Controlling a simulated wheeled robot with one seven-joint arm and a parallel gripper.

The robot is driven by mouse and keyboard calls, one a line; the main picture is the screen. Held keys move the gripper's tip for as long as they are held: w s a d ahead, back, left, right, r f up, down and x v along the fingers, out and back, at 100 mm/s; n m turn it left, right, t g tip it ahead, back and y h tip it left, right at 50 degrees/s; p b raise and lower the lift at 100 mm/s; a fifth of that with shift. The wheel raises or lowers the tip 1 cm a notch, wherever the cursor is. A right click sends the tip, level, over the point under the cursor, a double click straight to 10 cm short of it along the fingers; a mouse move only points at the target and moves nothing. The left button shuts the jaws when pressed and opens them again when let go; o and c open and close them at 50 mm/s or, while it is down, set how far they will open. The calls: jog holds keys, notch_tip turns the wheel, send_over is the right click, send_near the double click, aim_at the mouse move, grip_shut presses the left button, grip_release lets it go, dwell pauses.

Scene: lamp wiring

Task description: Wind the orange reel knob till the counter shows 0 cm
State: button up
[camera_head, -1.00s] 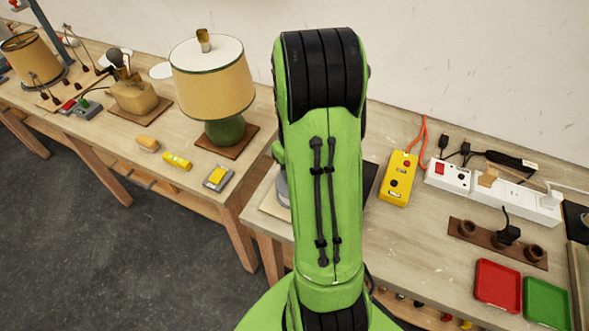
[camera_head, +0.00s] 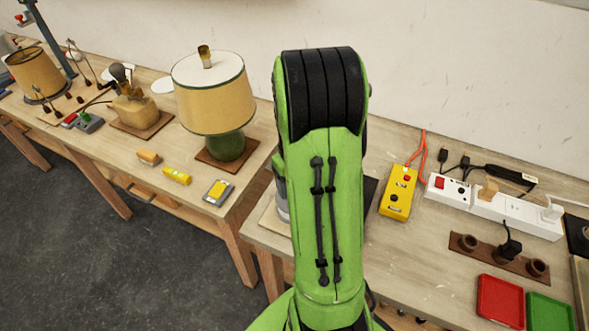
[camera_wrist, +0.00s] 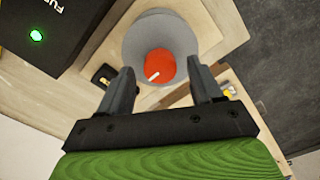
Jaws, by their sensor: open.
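The orange-red reel knob (camera_wrist: 159,64) shows in the wrist view, with a pale mark on its face. It sits at the middle of a round grey reel (camera_wrist: 140,44) on a light wooden base (camera_wrist: 218,18). My gripper (camera_wrist: 160,68) is open, with one finger to each side of the knob; I cannot tell whether either finger touches it. In the head view my green arm hides the knob, and only a grey edge of the reel (camera_head: 281,200) shows left of the arm. I cannot read a counter in either view.
A black box with a green light (camera_wrist: 36,35) stands close to the reel. In the head view a yellow box (camera_head: 398,192), a white power strip (camera_head: 500,207) and a red tray (camera_head: 500,301) are to the right. A lamp (camera_head: 215,95) stands on the left table.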

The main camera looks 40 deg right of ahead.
notch_tip(320, 180, up, 15)
jog(key=p, duration=0.2)
dwell(0.3)
